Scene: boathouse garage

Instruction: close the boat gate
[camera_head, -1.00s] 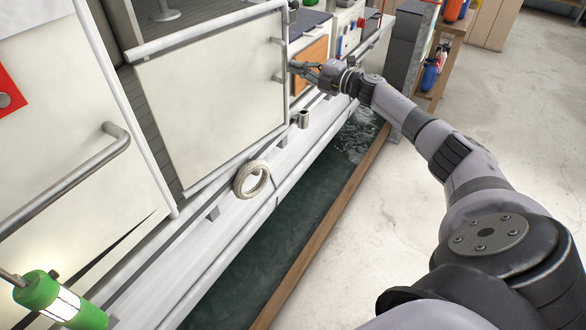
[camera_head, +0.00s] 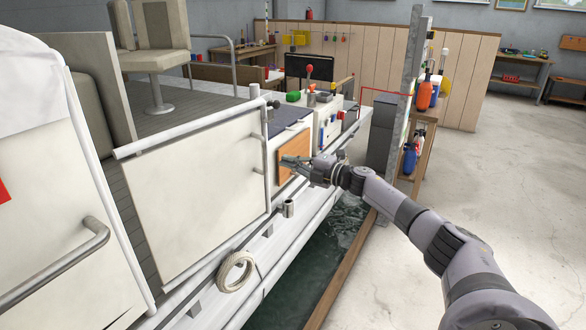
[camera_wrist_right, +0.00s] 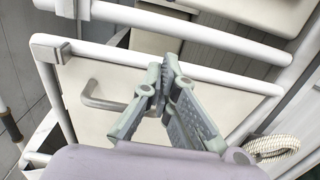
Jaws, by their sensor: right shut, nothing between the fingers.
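The boat gate (camera_head: 200,195) is a pale flat panel in a white tube frame on the boat's side. Its right edge meets a white post with small brackets, and grey deck shows past its left edge. My right gripper (camera_head: 290,160) is just right of that post, in front of an orange-brown panel (camera_head: 294,158). In the right wrist view, my right gripper (camera_wrist_right: 168,68) is shut and empty, fingertips together. Behind it are a pale panel with a grey bent handle (camera_wrist_right: 97,98) and white rails. I cannot tell whether the fingers touch anything. My left gripper is not in view.
A rope ring (camera_head: 236,272) hangs on the hull below the gate. A grey handrail (camera_head: 70,265) is at left. Dark water (camera_head: 340,235) lies between the hull and a wooden edge (camera_head: 345,270). Concrete floor (camera_head: 500,190) is open at right, past a shelf with bottles (camera_head: 428,90).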

